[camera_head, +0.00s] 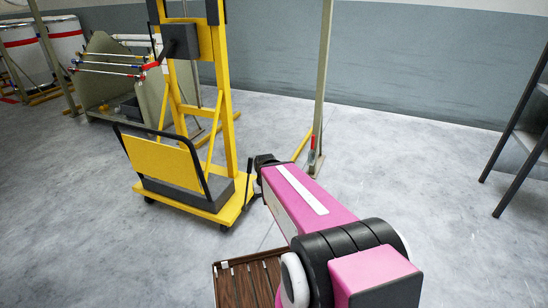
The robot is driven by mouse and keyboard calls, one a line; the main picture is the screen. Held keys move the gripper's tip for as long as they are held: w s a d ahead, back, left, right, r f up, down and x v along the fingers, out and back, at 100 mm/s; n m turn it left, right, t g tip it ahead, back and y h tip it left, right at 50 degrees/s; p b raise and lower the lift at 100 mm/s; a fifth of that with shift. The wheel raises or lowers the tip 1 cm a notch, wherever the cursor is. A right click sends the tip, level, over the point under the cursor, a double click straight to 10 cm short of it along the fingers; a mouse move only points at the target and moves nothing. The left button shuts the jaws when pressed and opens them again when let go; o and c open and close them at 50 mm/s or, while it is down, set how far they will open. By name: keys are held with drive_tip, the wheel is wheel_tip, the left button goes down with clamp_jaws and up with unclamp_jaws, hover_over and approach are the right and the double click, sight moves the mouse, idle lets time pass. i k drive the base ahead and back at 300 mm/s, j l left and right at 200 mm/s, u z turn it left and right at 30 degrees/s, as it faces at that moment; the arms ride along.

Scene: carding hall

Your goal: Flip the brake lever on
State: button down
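A yellow hand-pushed lift truck (227,110) stands on the grey floor at left of centre, with a yellow mast, a black-framed panel and a low yellow base. My pink arm reaches forward from the lower right.
A greenish post (322,85) with a yellow foot and a small red part stands behind my gripper. A rack with rods (120,68) and white drums (66,38) are at back left. A dark-framed stand (520,135) is at right. Floor between post and stand is clear.

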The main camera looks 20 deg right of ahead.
sight(250, 162)
drive_tip(key=i+l, duration=0.15)
drive_tip(key=l, duration=0.2)
drive_tip(key=i+l, duration=0.15)
drive_tip(key=l, duration=0.2)
drive_tip(key=i+l, duration=0.1)
drive_tip(key=l, duration=0.25)
drive_tip(key=i+l, duration=0.15)
drive_tip(key=l, duration=0.15)
